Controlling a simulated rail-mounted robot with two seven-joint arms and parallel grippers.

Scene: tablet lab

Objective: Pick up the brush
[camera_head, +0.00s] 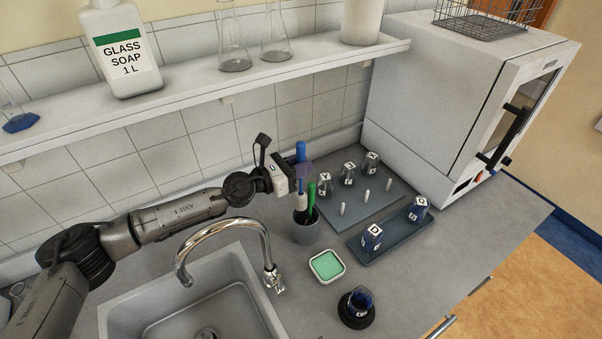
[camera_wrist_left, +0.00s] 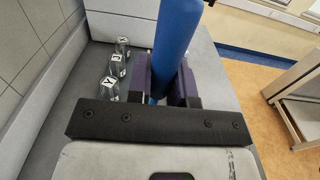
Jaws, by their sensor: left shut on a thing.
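My left gripper (camera_head: 302,172) is shut on this handle above the cup. In the left wrist view the blue handle (camera_wrist_left: 178,45) runs up between the dark pads of my left gripper (camera_wrist_left: 162,88). A green-handled tool (camera_head: 311,193) stands in the same cup, close beside it. The lower end of the brush is hidden, so I cannot tell how deep it sits in the cup. My right gripper is not in view.
The sink (camera_head: 150,309) and curved faucet (camera_head: 222,222) lie left of the cup. A green sponge dish (camera_head: 327,266), dark round holder (camera_head: 357,308) and blue tray (camera_head: 392,239) stand nearby. Behind is a peg mat (camera_head: 392,200) with labelled vessels. A shelf (camera_head: 190,88) hangs above.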

